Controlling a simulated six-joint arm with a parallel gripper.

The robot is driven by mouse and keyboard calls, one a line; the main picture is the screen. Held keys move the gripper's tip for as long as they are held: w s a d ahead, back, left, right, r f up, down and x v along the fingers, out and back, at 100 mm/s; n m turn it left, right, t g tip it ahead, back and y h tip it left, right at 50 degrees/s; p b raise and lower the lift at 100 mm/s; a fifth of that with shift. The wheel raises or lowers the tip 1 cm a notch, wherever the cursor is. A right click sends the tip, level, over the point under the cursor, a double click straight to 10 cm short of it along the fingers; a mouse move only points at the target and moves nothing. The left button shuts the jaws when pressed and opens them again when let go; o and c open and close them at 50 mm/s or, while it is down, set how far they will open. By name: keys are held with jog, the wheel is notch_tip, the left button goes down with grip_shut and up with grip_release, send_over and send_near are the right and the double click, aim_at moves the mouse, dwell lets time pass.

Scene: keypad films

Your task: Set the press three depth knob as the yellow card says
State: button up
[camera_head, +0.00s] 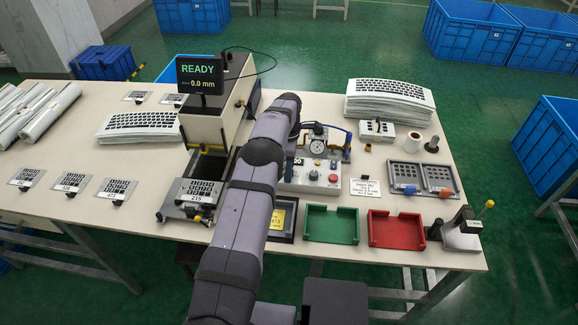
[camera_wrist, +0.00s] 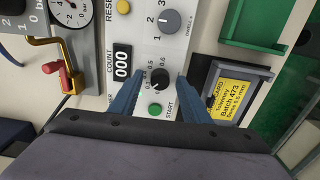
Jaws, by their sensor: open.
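In the wrist view, a small black depth knob (camera_wrist: 160,78) sits on the white press panel, inside a printed scale with marks such as 0.5 and 0.6. Its exact setting is too small to read. My gripper (camera_wrist: 159,82) is open, with one blue finger on each side of the knob. I cannot tell whether either finger touches it. The yellow card (camera_wrist: 238,98) lies in a dark holder to the right, showing "Batch 473" and a stroke line in mm that is hard to read. The card also shows in the head view (camera_head: 279,217), partly behind my arm, which hides the knob there.
Around the knob are a green START button (camera_wrist: 155,110), a black counter reading 000 (camera_wrist: 122,63), a grey selector knob (camera_wrist: 169,20) marked 1, 2, 3, and red-and-brass fittings (camera_wrist: 55,80). A green tray (camera_head: 331,224) and red tray (camera_head: 397,229) stand right of the card.

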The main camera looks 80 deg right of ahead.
jog(key=c, duration=1)
jog(key=shift+c, duration=0.2)
jog(key=shift+f+m+b, duration=0.1)
jog(key=shift+m+b, duration=0.25)
jog(key=shift+m, duration=0.05)
jog(key=m+b, duration=0.1)
jog(key=m, duration=0.2)
jog(key=m+b, duration=0.1)
jog(key=m, duration=0.8)
jog(key=shift+b, duration=0.3)
jog(key=m, duration=0.5)
